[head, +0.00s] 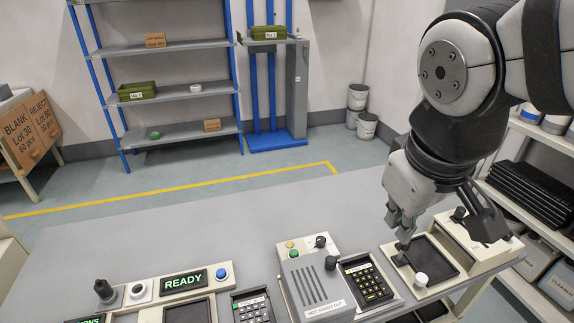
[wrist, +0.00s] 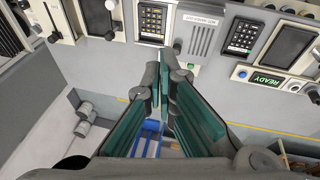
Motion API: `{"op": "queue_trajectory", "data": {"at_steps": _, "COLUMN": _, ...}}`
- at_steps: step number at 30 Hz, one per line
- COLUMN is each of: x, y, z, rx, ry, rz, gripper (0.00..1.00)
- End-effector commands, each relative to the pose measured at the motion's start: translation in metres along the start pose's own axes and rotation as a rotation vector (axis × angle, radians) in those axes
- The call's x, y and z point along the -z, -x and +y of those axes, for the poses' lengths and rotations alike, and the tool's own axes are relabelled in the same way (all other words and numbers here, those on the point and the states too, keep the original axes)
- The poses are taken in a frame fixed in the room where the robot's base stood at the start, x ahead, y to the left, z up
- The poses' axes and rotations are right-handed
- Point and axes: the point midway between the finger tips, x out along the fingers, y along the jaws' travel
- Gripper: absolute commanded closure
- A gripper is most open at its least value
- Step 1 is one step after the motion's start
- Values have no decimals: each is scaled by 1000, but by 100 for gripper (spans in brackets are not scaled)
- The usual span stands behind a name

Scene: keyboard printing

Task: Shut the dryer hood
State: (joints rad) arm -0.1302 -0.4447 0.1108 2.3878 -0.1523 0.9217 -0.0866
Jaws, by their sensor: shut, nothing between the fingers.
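The dryer hood (head: 318,287) is a grey slotted cover with a "HOT HANDS OUT" label, in the lower middle of the head view. It also shows in the wrist view (wrist: 196,38). A dark keypad (head: 367,282) lies uncovered beside it on the right; the hood is not over it. A black knob (head: 330,263) shows at the hood's right edge. My gripper (head: 403,246) is shut and empty, right of the hood above the bench's right part. In the wrist view its green-padded fingers (wrist: 170,70) meet at the tips, apart from the hood.
A station with a black tray (head: 434,257) and white knob (head: 421,280) is by my gripper. A READY display (head: 184,283) and another keypad (head: 252,307) lie left of the hood. The bench's back (head: 200,230) is bare. Shelves (head: 170,93) stand behind.

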Motion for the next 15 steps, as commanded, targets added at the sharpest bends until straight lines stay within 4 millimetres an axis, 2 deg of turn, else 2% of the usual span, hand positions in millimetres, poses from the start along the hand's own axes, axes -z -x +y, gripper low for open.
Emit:
{"op": "queue_trajectory", "data": {"at_steps": 1, "x": 13, "y": -16, "z": -9, "rx": -3, "ry": 89, "rz": -39, "gripper": 100}}
{"op": "queue_trajectory", "data": {"at_steps": 8, "x": 61, "y": -74, "z": -56, "rx": -19, "ry": 491, "rz": -166, "gripper": 100}}
{"op": "queue_trajectory", "data": {"at_steps": 15, "x": 94, "y": -142, "z": -129, "rx": -5, "ry": 913, "rz": -263, "gripper": 100}}
